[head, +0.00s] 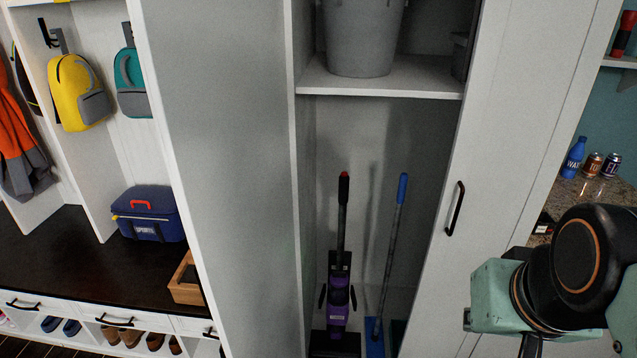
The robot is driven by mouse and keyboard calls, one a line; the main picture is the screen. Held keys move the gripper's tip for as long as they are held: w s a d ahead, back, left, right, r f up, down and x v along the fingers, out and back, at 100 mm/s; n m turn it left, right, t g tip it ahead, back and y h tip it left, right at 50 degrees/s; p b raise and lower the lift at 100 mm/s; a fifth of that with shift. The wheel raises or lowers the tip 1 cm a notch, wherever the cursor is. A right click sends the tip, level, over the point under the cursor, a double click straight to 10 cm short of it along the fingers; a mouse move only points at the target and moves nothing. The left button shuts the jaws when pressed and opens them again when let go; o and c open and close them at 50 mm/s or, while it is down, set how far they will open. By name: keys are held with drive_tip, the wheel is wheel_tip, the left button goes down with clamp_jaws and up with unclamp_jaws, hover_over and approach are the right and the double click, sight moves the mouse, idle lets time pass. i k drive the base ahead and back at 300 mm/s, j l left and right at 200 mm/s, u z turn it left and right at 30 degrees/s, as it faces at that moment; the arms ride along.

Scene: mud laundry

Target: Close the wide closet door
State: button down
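The tall closet in the middle stands open. A broad grey panel (232,150) on its left looks like the wide door swung outward, its pale free edge toward the cubbies and its inner face toward me; no handle shows on this face. To the right, a narrower white door panel (515,120) with a black handle (455,208) covers the closet's right side and looks shut. Part of my arm shows at the lower right, in front of that white panel and apart from the grey one. My gripper's fingers are not visible.
Inside the closet are a grey bucket (362,40) on a shelf (385,80), a purple vacuum (338,300) and a blue-handled mop (390,255). Left are cubbies with backpacks and a bench (60,260) bearing a blue cooler (147,214). A counter with cans lies right.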

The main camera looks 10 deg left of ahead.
sight(214, 73)
drive_tip(key=k+j, duration=0.1)
drive_tip(key=j, duration=0.35)
drive_tip(key=j+z, duration=0.1)
drive_tip(key=j, duration=0.4)
drive_tip(key=k+j, duration=0.15)
drive_tip(key=j, duration=0.3)
drive_tip(key=k+j+z, duration=0.1)
drive_tip(key=j, duration=0.4)
drive_tip(key=k+j, duration=0.1)
drive_tip(key=j, duration=0.35)
drive_tip(key=j+z, duration=0.1)
drive_tip(key=z, duration=0.3)
drive_tip(key=i+j+z, duration=0.1)
drive_tip(key=z, duration=0.3)
drive_tip(key=i+l+z, duration=0.1)
drive_tip(key=z, duration=0.2)
drive_tip(key=k+u, duration=0.2)
drive_tip(key=k+j, duration=0.4)
drive_tip(key=i+l+z, duration=0.1)
drive_tip(key=i+z, duration=0.2)
drive_tip(key=i, duration=0.25)
